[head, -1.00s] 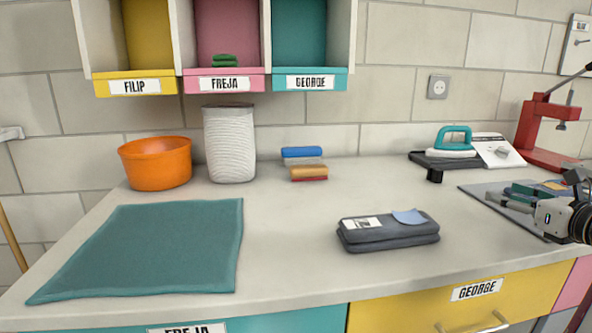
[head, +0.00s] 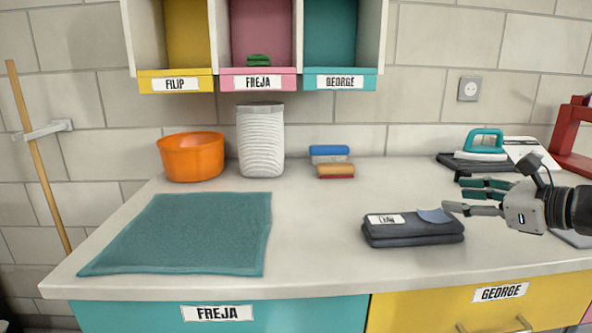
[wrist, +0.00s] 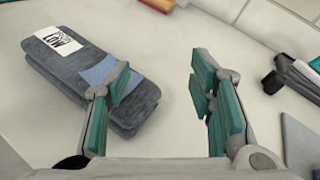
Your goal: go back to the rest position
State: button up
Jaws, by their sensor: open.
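My gripper (head: 470,197) is at the right of the head view, above the counter, with its teal-padded fingers pointing left. In the wrist view my gripper (wrist: 160,88) is open, its two fingers wide apart with nothing but bare counter between them. A folded dark grey cloth stack (head: 412,232) with a white label and a blue-grey patch lies on the counter just left of the fingertips. It also shows at the left of the wrist view (wrist: 75,75), partly behind the left finger. I cannot tell from the picture whether that finger touches it.
A teal mat (head: 185,235) lies at the left of the counter (head: 315,240). An orange bowl (head: 191,158), a white ribbed bin (head: 260,142) and stacked brushes (head: 331,160) stand at the back. A teal iron (head: 484,143) and a red press (head: 574,140) are at the right. Labelled cubbies hang above.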

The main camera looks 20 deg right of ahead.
jog(key=a+n+g+y, duration=0.1)
jog(key=a+n, duration=0.1)
jog(key=a, duration=0.3)
jog(key=a+n+g+y, duration=0.1)
jog(key=a+n+g, duration=0.1)
jog(key=a, duration=0.3)
jog(key=a+n+g+y, duration=0.1)
jog(key=a+n+y, duration=0.1)
jog(key=a+n, duration=0.2)
jog(key=shift+s+a+f, duration=0.1)
jog(key=shift+s+a, duration=0.05)
jog(key=shift+a, duration=0.35)
jog(key=shift+s+a, duration=0.15)
jog(key=shift+a, duration=0.35)
jog(key=s+a+f+n+g+h, duration=0.1)
jog(key=s+a+f+n+g, duration=0.1)
jog(key=s+a+n+g, duration=0.45)
jog(key=s+a+f+n+g+h, duration=0.1)
jog(key=s+a+f+n+g, duration=0.2)
jog(key=s+a+n, duration=0.55)
jog(key=s+d+f+n+h, duration=0.2)
jog(key=s+d+n+h, duration=0.25)
jog(key=s+n, duration=0.35)
notch_tip(320, 180, up, 26)
jog(key=t+p, duration=0.3)
jog(key=p, duration=2.1)
jog(key=shift+s+a+m, duration=0.2)
jog(key=shift+s+m, duration=0.05)
jog(key=shift+m, duration=0.05)
